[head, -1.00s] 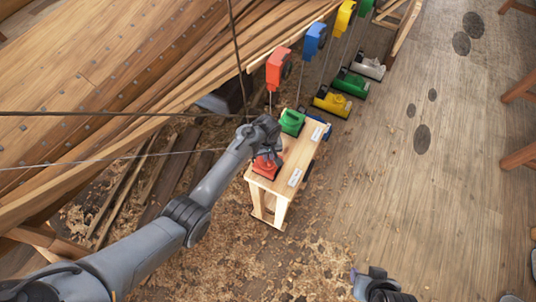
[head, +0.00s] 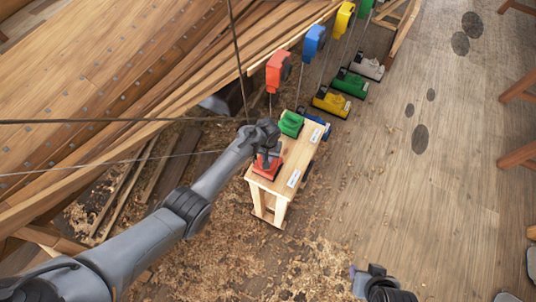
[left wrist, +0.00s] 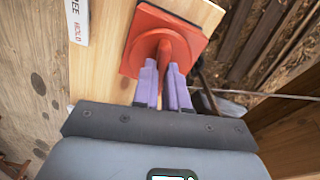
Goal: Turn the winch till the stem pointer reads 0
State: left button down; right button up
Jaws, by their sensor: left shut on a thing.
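A red device with a flat square base (head: 263,171) sits on the near end of a small wooden bench (head: 284,182). In the left wrist view its red base (left wrist: 190,42) carries a round upright post or handle (left wrist: 165,50). My left gripper (head: 268,158) reaches down over it. Its purple fingers (left wrist: 164,85) are shut on that red handle. A green device (head: 291,123) stands farther along the bench. I cannot make out the stem pointer or its reading.
Red (head: 278,71), blue (head: 315,40) and yellow (head: 344,17) blocks hang along the hull planks. Yellow (head: 331,101), green (head: 351,83) and grey (head: 369,66) devices stand on the floor behind the bench. Lines cross near my left arm. The floor at right is mostly clear.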

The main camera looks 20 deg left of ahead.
pick_arm(q)
jog(key=shift+m+p, duration=0.3)
jog(key=shift+m, duration=1)
jog(key=c, duration=1.2)
grip_release()
jog(key=shift+o, duration=0.2)
jog(key=shift+r, duration=0.45)
notch_tip(320, 180, up, 10)
jog(key=p, duration=0.2)
